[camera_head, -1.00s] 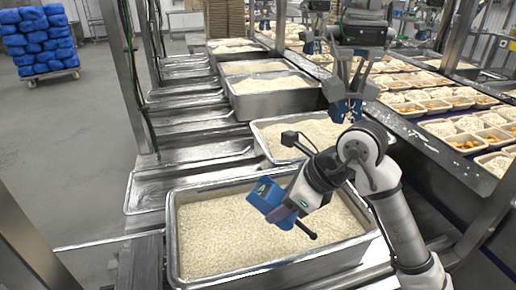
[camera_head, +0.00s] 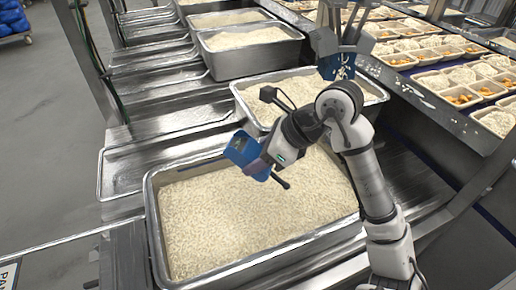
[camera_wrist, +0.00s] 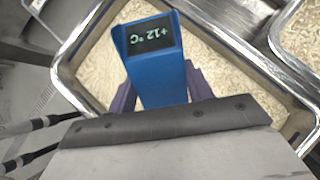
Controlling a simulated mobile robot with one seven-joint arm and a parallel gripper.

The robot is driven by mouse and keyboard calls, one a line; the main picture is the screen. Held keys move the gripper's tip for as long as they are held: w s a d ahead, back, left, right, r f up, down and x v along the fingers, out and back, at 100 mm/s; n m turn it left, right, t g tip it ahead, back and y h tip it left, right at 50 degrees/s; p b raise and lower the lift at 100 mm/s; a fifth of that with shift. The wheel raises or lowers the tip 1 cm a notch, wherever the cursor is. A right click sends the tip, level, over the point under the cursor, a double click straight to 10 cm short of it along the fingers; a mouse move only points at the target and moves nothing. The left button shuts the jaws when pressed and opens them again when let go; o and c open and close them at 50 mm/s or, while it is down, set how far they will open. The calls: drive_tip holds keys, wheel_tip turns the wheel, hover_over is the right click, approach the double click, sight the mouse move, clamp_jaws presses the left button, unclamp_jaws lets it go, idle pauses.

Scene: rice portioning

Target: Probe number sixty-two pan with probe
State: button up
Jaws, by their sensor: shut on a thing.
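A blue handheld probe (camera_head: 243,151) with a small display is held over the nearest steel pan (camera_head: 158,222) of rice in the head view. In the wrist view the probe (camera_wrist: 165,85) reads +12 °C, upside down. My gripper (camera_head: 260,166) is shut on the probe, its purple fingers on either side of the body; it also shows in the wrist view (camera_wrist: 160,95). The probe's tip is hidden, so I cannot tell whether it touches the rice. No pan number is readable.
A second rice pan (camera_head: 380,95) stands just behind, and more pans (camera_head: 252,60) line up farther back. Empty steel trays (camera_head: 120,170) lie to the left. A conveyor with filled food trays (camera_head: 450,95) runs at right. A partly cut-off sign (camera_head: 8,275) is at lower left.

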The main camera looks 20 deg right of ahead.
wheel_tip(320, 180, down, 11)
drive_tip(key=b, duration=0.3)
drive_tip(key=shift+b, duration=0.3)
drive_tip(key=shift+r, duration=0.1)
idle(4.9)
drive_tip(key=shift+r+p, duration=2.55)
drive_tip(key=shift+r, duration=4.55)
